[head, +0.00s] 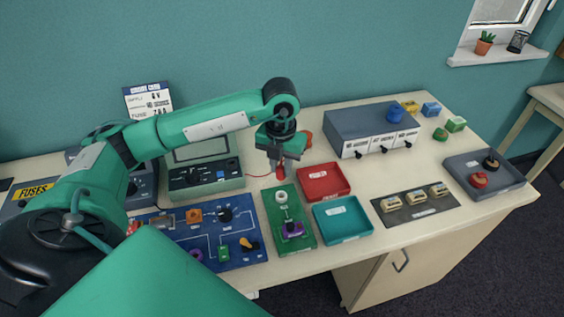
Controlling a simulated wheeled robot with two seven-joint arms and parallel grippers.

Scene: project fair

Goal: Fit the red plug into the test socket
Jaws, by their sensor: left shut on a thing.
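My left gripper (281,160) reaches over the table from the left and points down. It is shut on the red plug (281,173), of which only a small part shows below the fingers. A thin red lead runs left from near the plug toward the meter (205,178). A green board (272,215) lies below and toward me, with a white round socket (281,196), which looks like the test socket, and a purple part (292,229). The plug appears above the white socket and apart from it. My right gripper is not in view.
A red tray (345,192) and a teal tray (365,229) sit right of the green board. A blue panel (262,254) lies left of it. A grey drawer box (340,125) stands behind.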

